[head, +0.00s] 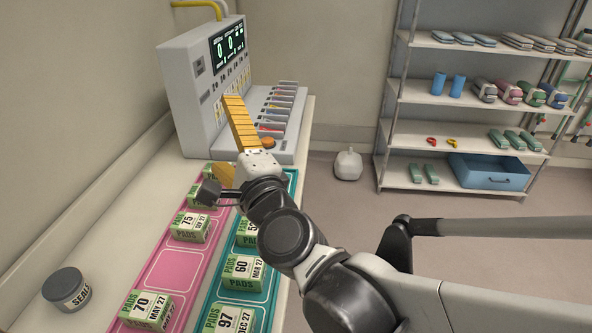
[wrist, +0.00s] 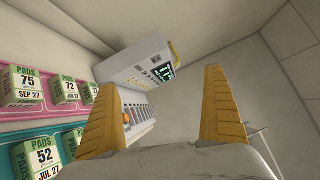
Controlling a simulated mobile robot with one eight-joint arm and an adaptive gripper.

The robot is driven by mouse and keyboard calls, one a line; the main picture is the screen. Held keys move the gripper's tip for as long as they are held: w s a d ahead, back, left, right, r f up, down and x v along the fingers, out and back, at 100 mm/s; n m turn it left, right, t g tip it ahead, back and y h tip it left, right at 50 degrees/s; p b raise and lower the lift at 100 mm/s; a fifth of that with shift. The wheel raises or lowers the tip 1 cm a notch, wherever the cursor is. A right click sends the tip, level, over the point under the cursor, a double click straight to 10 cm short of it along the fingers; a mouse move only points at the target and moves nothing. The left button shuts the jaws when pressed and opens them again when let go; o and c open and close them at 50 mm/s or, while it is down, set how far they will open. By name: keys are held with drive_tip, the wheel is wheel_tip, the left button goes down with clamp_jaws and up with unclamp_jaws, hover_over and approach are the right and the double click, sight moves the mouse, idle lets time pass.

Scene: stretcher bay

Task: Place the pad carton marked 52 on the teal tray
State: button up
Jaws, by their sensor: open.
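The pad carton marked 52 (wrist: 40,157) is green and white and sits in the teal tray (wrist: 12,136) at the lower left of the wrist view. In the head view, a carton with a partly hidden number starting with 5 (head: 246,230) stands in the teal tray (head: 258,284), beside my arm. My gripper (wrist: 160,80) is open, with two yellow fingers wide apart and nothing between them. In the head view my gripper (head: 228,138) is above the far end of the trays, beyond that carton. My arm covers part of the teal tray.
A pink tray (head: 150,295) left of the teal one holds cartons 70 (head: 147,308) and 75 (head: 190,227), with an empty slot between. Cartons 60 (head: 242,270) and 97 (head: 229,320) stand in the teal tray. A grey machine (head: 197,95) stands behind; a jar (head: 66,290) is left.

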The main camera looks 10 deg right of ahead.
drive_tip(key=s+d+f+n+g+h, duration=0.5)
drive_tip(key=s+d+f+n+g, duration=0.6)
drive_tip(key=s+d+f+n, duration=0.4)
drive_tip(key=d+f+n, duration=0.2)
drive_tip(key=d+f, duration=0.1)
drive_tip(key=d, duration=0.1)
drive_tip(key=shift+f+n, duration=0.2)
drive_tip(key=shift+n, duration=0.2)
